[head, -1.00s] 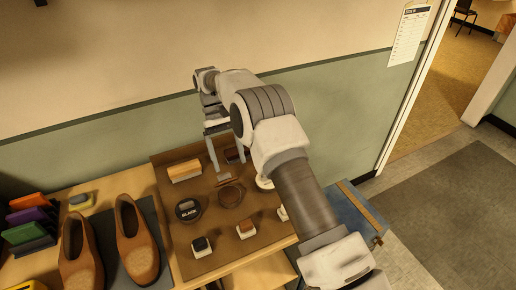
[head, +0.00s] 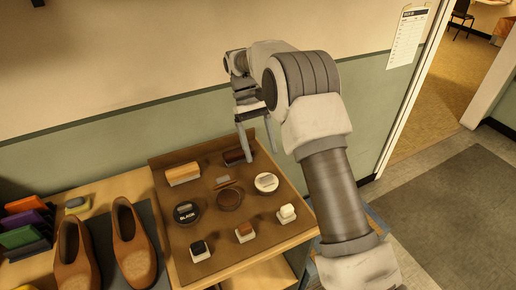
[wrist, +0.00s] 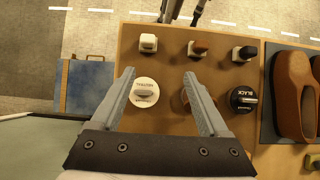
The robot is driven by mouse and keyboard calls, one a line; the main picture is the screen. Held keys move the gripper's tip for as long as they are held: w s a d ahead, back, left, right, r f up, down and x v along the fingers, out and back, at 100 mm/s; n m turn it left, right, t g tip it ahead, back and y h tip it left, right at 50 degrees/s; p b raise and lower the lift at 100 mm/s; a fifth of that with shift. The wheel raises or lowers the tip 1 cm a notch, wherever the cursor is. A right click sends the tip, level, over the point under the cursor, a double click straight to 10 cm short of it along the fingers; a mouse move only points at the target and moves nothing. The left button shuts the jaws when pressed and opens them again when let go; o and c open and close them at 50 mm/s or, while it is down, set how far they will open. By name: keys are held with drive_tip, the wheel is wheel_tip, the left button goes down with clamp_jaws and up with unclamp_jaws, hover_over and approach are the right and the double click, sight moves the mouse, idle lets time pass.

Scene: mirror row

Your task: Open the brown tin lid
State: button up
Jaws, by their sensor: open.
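The brown tin (head: 229,199) sits shut in the middle of the brown tray, between the black tin (head: 187,212) and a white-lidded tin (head: 266,182). In the wrist view my gripper's right finger hides most of the brown tin. The white-lidded tin (wrist: 145,92), marked neutral, shows between the fingers, nearer the left one. The black tin (wrist: 243,100) is right of the right finger. My gripper (head: 259,154) is open and empty, above the tray's back right part and apart from the brown tin.
The tray (head: 215,248) also carries a wooden-backed brush (head: 184,173), a dark brush (head: 236,156) and several small daubers along its front. Brown shoes (head: 133,245) stand on a dark mat to the left. The wall is close behind the tray.

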sight(223, 181)
drive_tip(key=shift+a+t+b, duration=0.25)
drive_tip(key=shift+t+b, duration=0.15)
drive_tip(key=shift+b, duration=0.05)
drive_tip(key=c, duration=0.5)
drive_tip(key=shift+s+a+t+y+b, duration=0.25)
drive_tip(key=shift+a+t+y+b, duration=0.35)
drive_tip(key=shift+t+b, duration=0.3)
drive_tip(key=c, duration=0.5)
drive_tip(key=s+a+t+y+b, duration=0.1)
drive_tip(key=t+b, duration=0.1)
drive_tip(key=s+a+r+t+y+b, duration=0.1)
drive_tip(key=s+a+t+b, duration=0.1)
drive_tip(key=shift+a+t+b, duration=0.2)
drive_tip(key=shift+t+b, duration=0.1)
drive_tip(key=shift+b, duration=0.05)
clamp_jaws()
drive_tip(key=s+a+r+t+y+b, duration=0.1)
drive_tip(key=s+a+t+y+b, duration=0.15)
drive_tip(key=s+t+b, duration=0.2)
drive_tip(key=shift+t, duration=0.35)
drive_tip(key=b+x, duration=0.2)
drive_tip(key=x, duration=1.1)
drive_tip(key=shift+s+f, duration=0.1)
drive_tip(key=shift+f, duration=0.15)
